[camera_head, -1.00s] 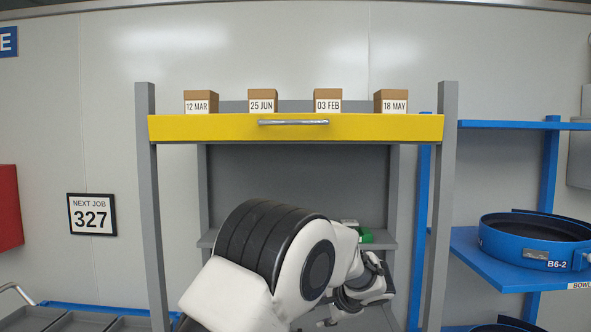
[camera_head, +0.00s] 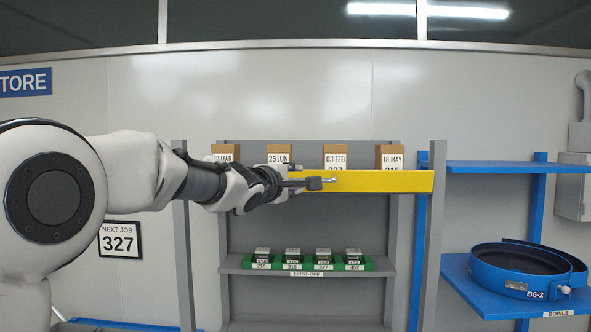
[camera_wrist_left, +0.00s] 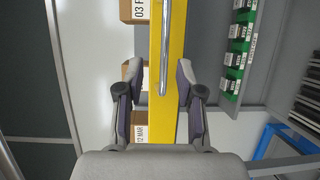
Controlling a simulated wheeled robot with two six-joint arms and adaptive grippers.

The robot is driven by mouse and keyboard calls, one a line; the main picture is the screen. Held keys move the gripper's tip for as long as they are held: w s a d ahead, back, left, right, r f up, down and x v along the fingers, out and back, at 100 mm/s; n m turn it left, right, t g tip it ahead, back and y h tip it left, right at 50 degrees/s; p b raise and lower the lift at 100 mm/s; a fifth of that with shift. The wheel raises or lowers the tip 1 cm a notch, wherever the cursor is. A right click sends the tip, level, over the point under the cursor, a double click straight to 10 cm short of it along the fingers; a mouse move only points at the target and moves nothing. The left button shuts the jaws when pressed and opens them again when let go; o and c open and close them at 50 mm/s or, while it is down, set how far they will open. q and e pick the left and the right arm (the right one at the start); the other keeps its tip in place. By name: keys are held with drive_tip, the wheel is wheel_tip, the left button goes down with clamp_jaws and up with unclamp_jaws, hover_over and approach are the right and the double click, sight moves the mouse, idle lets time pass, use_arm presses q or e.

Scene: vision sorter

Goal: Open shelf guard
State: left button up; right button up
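The shelf guard (camera_head: 395,182) is a yellow bar across the front of the grey shelf's upper level, in front of the boxes. Its metal handle (camera_wrist_left: 166,45) runs along the bar in the left wrist view; in the head view it is mostly hidden by my gripper. My left gripper (camera_head: 318,183) is in front of the guard near the handle. In the left wrist view my left gripper (camera_wrist_left: 161,75) is open, its fingers on either side of the bar, with the handle's end between them. Contact cannot be told. My right gripper is not in view.
Several labelled cardboard boxes (camera_head: 335,157) stand behind the guard. A lower shelf (camera_head: 240,264) carries green holders (camera_head: 322,262). A blue rack (camera_head: 500,303) with a blue bowl (camera_head: 528,270) stands at the right. A "327" sign (camera_head: 119,239) hangs on the wall.

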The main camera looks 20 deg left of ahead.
use_arm(q)
drive_tip(key=w+p, duration=0.1)
drive_tip(key=w, duration=0.1)
drive_tip(key=w+p, duration=0.1)
drive_tip(key=w, duration=0.2)
drive_tip(key=w+f, duration=0.1)
drive_tip(key=w, duration=0.1)
drive_tip(key=shift+w+d+p, duration=0.2)
drive_tip(key=shift+d+p, duration=0.15)
drive_tip(key=shift+p, duration=0.05)
drive_tip(key=shift+r, duration=0.1)
